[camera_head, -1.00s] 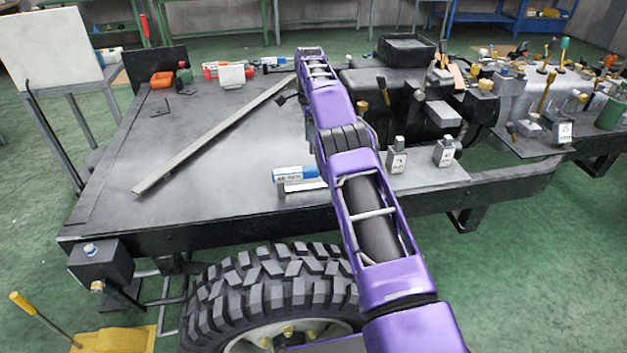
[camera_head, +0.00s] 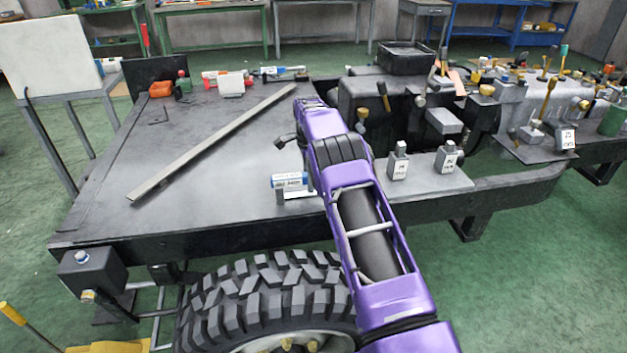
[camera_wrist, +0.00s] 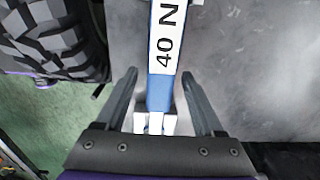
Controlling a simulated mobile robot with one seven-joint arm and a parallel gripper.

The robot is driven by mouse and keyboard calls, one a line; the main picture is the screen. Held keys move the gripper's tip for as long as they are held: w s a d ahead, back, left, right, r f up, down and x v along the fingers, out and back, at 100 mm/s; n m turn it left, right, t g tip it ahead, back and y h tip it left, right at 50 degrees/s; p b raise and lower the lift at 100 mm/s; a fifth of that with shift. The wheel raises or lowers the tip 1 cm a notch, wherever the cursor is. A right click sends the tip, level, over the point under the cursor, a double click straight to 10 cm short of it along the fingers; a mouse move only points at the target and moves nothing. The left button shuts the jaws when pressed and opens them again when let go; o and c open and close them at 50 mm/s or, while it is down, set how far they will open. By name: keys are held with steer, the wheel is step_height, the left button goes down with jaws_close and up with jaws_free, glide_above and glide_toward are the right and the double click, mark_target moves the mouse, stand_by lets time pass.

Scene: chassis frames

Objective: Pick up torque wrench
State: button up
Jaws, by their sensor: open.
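A blue-and-white labelled object, which looks like the torque wrench (camera_wrist: 165,45), shows in the wrist view with "40 N" on its white band. It runs lengthwise between the two fingers of my gripper (camera_wrist: 159,75), which are spread with a gap on each side. Its lower end shows white pieces near the gripper's palm. In the head view a blue-and-white cylinder, apparently the same wrench (camera_head: 289,182), lies near the front edge of the grey deck, left of my purple arm. The gripper's fingers are hidden there, and I cannot tell their height above the deck.
A long grey bar (camera_head: 210,143) lies diagonally across the deck. A large tire (camera_head: 265,300) is below the front edge. The left part of the deck is mostly clear.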

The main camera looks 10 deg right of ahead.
steer(key=shift+c, duration=0.3)
jaws_close()
stand_by(1.2)
